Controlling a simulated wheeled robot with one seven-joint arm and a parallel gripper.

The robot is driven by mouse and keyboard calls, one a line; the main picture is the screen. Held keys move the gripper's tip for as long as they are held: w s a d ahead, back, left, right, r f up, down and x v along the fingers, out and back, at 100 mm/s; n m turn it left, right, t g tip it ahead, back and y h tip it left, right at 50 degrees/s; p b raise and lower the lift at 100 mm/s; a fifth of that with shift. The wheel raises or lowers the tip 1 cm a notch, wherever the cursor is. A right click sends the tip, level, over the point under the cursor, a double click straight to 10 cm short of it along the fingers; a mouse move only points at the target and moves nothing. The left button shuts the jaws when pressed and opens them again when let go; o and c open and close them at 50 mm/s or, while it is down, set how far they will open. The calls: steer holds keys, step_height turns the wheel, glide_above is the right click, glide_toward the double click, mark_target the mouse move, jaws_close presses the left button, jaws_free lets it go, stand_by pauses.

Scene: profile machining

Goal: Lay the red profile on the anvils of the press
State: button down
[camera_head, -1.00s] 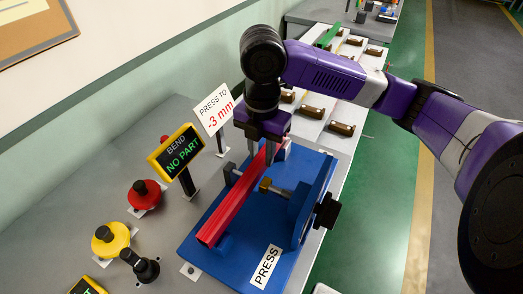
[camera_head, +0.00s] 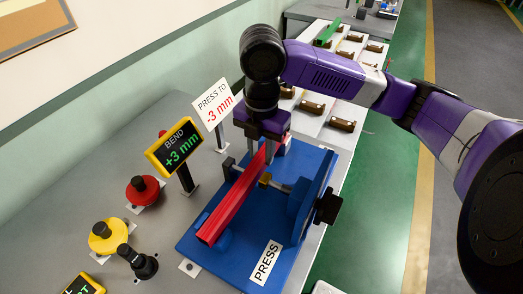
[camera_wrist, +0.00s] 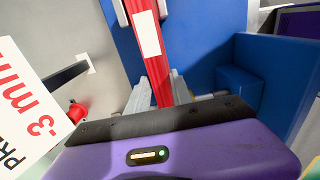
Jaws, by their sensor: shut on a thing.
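A brass-tipped ram (camera_head: 265,182) points at the profile's right side. The anvils are mostly hidden under and behind the profile; I cannot tell full contact with them. The bend display (camera_head: 180,147) reads +3 mm.
A sign (camera_head: 214,104) reading "PRESS TO -3 mm" stands close left of my gripper. A white rack (camera_head: 345,110) with brown blocks lies behind the press.

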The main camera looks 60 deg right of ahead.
steer(key=c, duration=1.1)
jaws_free()
steer(key=shift+o, duration=0.2)
steer(key=shift+r, duration=0.1)
step_height(320, 180, up, 8)
steer(key=shift+f, duration=0.15)
